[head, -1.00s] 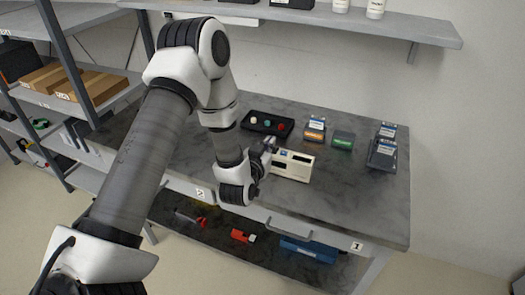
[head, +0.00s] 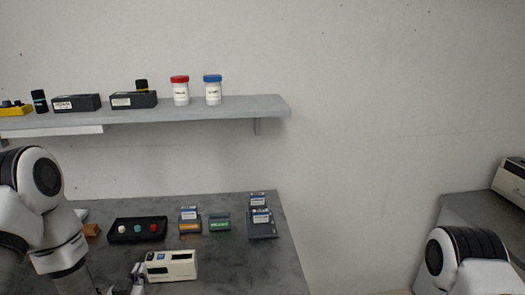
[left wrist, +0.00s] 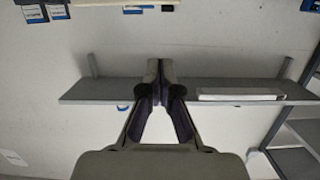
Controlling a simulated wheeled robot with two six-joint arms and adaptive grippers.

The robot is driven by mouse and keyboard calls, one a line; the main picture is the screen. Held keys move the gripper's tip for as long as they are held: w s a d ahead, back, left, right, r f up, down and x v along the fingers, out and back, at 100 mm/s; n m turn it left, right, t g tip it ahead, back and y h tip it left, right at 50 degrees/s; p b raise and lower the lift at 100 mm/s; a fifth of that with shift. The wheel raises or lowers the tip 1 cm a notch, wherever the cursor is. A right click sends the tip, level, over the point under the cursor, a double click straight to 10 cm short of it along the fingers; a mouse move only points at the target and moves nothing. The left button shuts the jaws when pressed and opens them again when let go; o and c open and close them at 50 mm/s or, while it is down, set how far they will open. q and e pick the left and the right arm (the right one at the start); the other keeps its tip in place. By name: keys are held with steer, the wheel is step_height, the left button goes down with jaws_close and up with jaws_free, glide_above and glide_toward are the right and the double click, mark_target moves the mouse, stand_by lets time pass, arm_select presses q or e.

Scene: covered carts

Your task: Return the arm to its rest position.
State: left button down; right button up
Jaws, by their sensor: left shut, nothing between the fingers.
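My left arm (head: 50,225) comes in at the lower left of the head view. My left gripper (head: 137,273) shows partly at the picture's bottom, low by the left end of a cream device (head: 172,265) on the grey table. I cannot tell whether they touch. In the left wrist view the left gripper's fingers (left wrist: 159,72) are together with nothing between them. Part of my right arm (head: 465,260) shows at the lower right; its gripper is out of view.
On the grey table (head: 225,275) are a black box with three coloured buttons (head: 138,230) and several small devices (head: 219,223). A wall shelf (head: 220,109) above holds black boxes and two jars (head: 181,92). Another grey surface (head: 480,215) stands at right.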

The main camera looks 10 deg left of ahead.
arm_select(q)
steer(key=s+d+f+m+g+h, duration=0.1)
steer(key=s+d+f+g+h, duration=0.25)
steer(key=f, duration=0.55)
steer(key=s+d+f+m+g+y, duration=0.1)
steer(key=s+d+f+m+g, duration=0.2)
steer(key=s+f, duration=0.5)
steer(key=s+d+f+n+g, duration=0.1)
steer(key=s+f+g, duration=0.3)
steer(key=s, duration=0.4)
steer(key=s+d+f+n+g+h, duration=0.1)
steer(key=s+f+g, duration=0.3)
steer(key=s, duration=0.4)
steer(key=shift+s+d+f+g, duration=0.15)
steer(key=shift+s+d+g, duration=0.1)
steer(key=shift+d+g, duration=0.45)
steer(key=shift+d+t, duration=0.1)
steer(key=shift+t, duration=0.15)
